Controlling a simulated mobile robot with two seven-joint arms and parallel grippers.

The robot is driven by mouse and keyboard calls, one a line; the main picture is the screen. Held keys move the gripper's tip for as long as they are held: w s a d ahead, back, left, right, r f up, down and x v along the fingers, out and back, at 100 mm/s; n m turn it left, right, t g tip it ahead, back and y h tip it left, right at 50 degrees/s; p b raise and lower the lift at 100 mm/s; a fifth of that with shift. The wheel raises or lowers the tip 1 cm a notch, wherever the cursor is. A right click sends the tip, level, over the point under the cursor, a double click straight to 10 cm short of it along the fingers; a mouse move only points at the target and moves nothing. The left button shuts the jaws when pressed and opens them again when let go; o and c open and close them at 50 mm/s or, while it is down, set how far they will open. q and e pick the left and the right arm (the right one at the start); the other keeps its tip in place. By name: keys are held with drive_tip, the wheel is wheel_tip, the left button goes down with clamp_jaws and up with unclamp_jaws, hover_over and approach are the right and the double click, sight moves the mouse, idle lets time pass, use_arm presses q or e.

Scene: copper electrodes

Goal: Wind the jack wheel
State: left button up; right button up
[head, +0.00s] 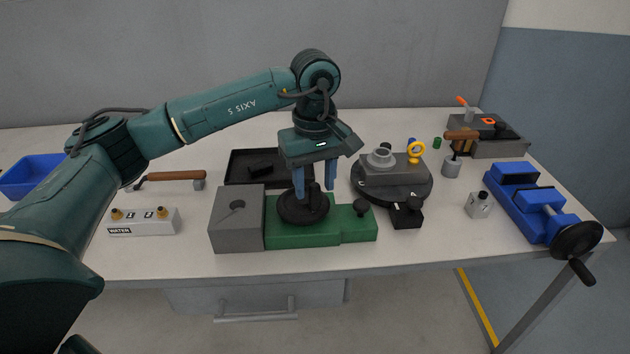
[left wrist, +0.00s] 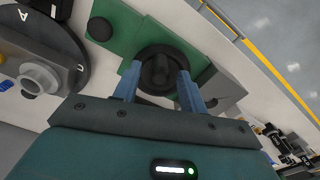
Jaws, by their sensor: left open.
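A black jack wheel (head: 303,210) lies flat on top of a green base (head: 350,228), beside a grey block (head: 236,235) with a round hole or disc in its top. My left gripper (head: 314,189) points down over the wheel with its two blue fingers open. In the left wrist view the wheel (left wrist: 158,62) with its raised centre shows between and beyond the open fingers (left wrist: 158,92). I cannot tell whether the fingers touch it. The green base (left wrist: 118,28) also shows there. My right gripper is not in view.
A round black turntable (head: 425,188) with a grey fixture stands right of the base. A blue vise (head: 520,205) with a black handwheel is at the right edge. A black tray (head: 240,166) lies behind, a white socket box (head: 165,222) and wooden-handled tool (head: 178,175) to the left.

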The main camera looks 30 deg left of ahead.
use_arm(q)
drive_tip(key=shift+r+p, duration=1.35)
drive_tip(key=shift+r, duration=1.3)
drive_tip(key=shift+c, duration=0.4)
